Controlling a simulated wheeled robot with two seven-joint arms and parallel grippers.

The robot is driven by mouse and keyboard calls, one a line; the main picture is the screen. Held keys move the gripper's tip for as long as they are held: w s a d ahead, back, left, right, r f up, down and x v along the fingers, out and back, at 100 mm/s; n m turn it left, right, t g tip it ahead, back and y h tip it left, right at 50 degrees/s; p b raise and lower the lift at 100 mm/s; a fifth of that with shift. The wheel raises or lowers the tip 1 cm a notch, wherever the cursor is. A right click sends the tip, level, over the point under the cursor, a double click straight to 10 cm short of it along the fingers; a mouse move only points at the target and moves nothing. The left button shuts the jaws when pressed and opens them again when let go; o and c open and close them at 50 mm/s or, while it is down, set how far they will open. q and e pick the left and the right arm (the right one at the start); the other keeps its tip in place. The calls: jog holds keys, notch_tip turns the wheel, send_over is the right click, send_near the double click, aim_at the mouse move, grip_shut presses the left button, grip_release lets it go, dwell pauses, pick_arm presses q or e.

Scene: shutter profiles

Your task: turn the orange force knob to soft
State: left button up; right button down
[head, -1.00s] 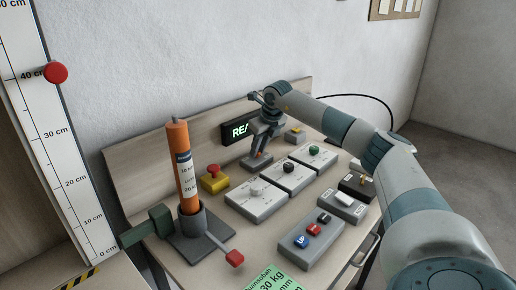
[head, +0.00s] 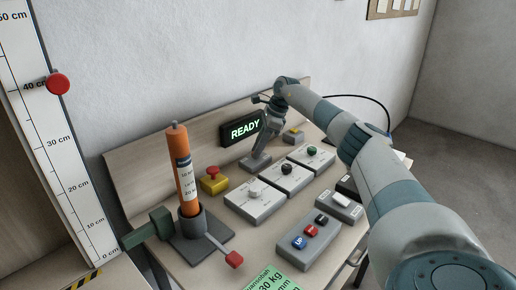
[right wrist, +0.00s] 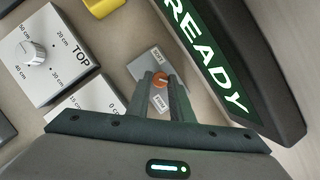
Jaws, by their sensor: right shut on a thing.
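The orange force knob (right wrist: 162,79) sits on a small grey plate (right wrist: 147,63) with two small labels, one on each side of the knob; their words are too small to read surely. My right gripper (right wrist: 161,86) is shut on the knob, its two fingers on either side of it. In the head view my right gripper (head: 262,146) reaches down to the grey plate (head: 255,163) in front of the READY display, and hides the knob. Which label the knob points to cannot be told. My left gripper is not in view.
The lit READY display (head: 244,130) stands close behind my gripper. A yellow box with a red button (head: 213,180) is to the left, and the TOP dial box (right wrist: 55,55) is nearby. An orange cylinder (head: 184,165) stands upright in a grey holder at the left.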

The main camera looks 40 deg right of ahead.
jog(key=shift+w+d+n+g+y, duration=0.15)
jog(key=shift+n+g+y, duration=0.15)
jog(key=shift+n, duration=0.8)
jog(key=c, duration=1.6)
grip_release()
jog(key=shift+o, duration=0.2)
jog(key=shift+r, duration=0.1)
jog(key=v, duration=1.7)
jog(key=shift+w+r, duration=0.15)
